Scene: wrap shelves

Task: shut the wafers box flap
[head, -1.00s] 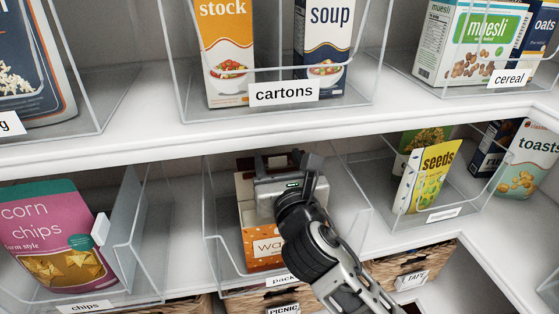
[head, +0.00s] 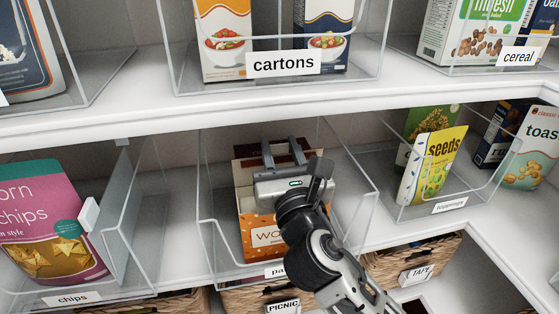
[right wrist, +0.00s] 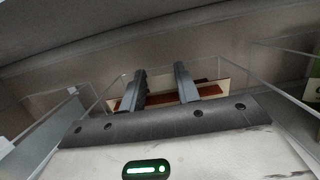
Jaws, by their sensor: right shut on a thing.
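The wafers box (head: 262,225), orange below and tan above, stands upright in a clear bin on the middle shelf. Its label is partly covered by my right gripper. Dark brown and tan panels of the box flap (head: 243,152) stick up at the back of its top. My right gripper (head: 283,147) is over the box top, its two fingers pointing toward the back and shut on the flap. In the right wrist view the fingers (right wrist: 161,78) overlap the cream and red-brown flap (right wrist: 212,88). My left gripper is not in view.
The clear bin's walls (head: 352,190) rise close on both sides of the box. The upper shelf edge (head: 120,128) runs above. A chips bag (head: 52,215) stands in a bin at left, a seeds pouch (head: 436,165) at right. Baskets (head: 410,262) sit below.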

